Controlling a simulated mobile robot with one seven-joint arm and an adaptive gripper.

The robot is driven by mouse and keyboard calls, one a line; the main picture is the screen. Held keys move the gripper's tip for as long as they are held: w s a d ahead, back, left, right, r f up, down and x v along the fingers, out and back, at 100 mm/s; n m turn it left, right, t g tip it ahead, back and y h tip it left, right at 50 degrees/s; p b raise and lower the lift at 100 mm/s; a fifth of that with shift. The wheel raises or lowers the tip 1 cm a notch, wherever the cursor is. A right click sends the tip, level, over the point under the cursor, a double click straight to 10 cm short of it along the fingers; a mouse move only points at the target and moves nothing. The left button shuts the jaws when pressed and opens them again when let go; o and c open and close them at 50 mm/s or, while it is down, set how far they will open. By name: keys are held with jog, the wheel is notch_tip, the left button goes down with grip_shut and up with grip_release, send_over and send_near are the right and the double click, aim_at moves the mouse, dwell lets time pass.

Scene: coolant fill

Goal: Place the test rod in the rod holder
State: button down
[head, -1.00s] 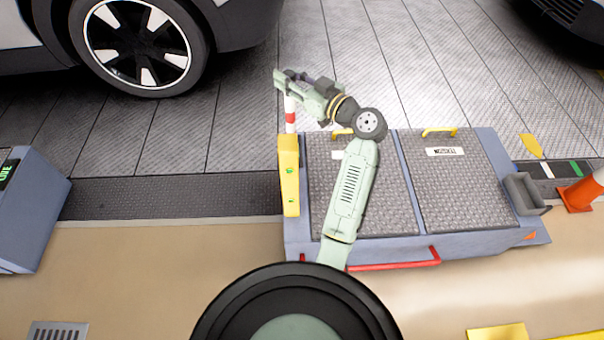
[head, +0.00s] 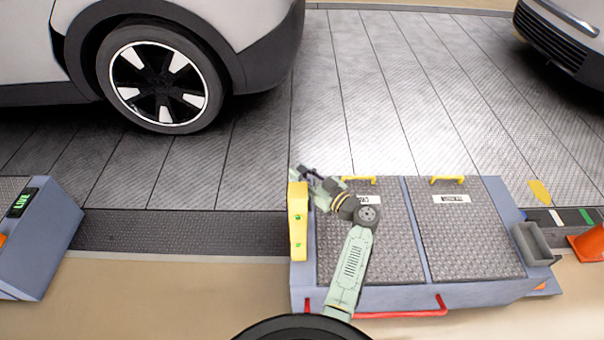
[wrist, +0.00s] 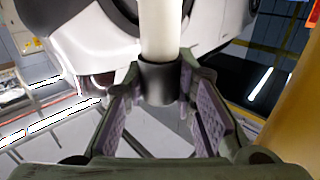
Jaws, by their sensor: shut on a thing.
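My gripper (head: 298,174) is just above the top of a yellow post (head: 298,222) on the left side of the grey bench. In the wrist view my gripper (wrist: 163,88) has its padded fingers closed on the dark collar of the test rod (wrist: 160,30). The rod's pale, cream-white shaft runs up out of that view, so its far end is hidden. I cannot make out the rod in the head view. The yellow post has green marks; I cannot tell whether it is the rod holder. A yellow surface (wrist: 295,90) fills the wrist view's right edge.
The bench (head: 365,250) has two dark textured lids, yellow handles and a red front rail (head: 400,313). A grey open bin (head: 533,243) and an orange cone (head: 588,244) are at right. A white car (head: 160,70) stands behind; a blue-grey cabinet (head: 35,240) is at left.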

jog(key=shift+f, duration=0.75)
jog(key=c, duration=1.6)
grip_release()
jog(key=shift+r, duration=0.3)
jog(key=b+v, duration=0.3)
jog(key=v, duration=0.9)
jog(key=shift+f, duration=0.1)
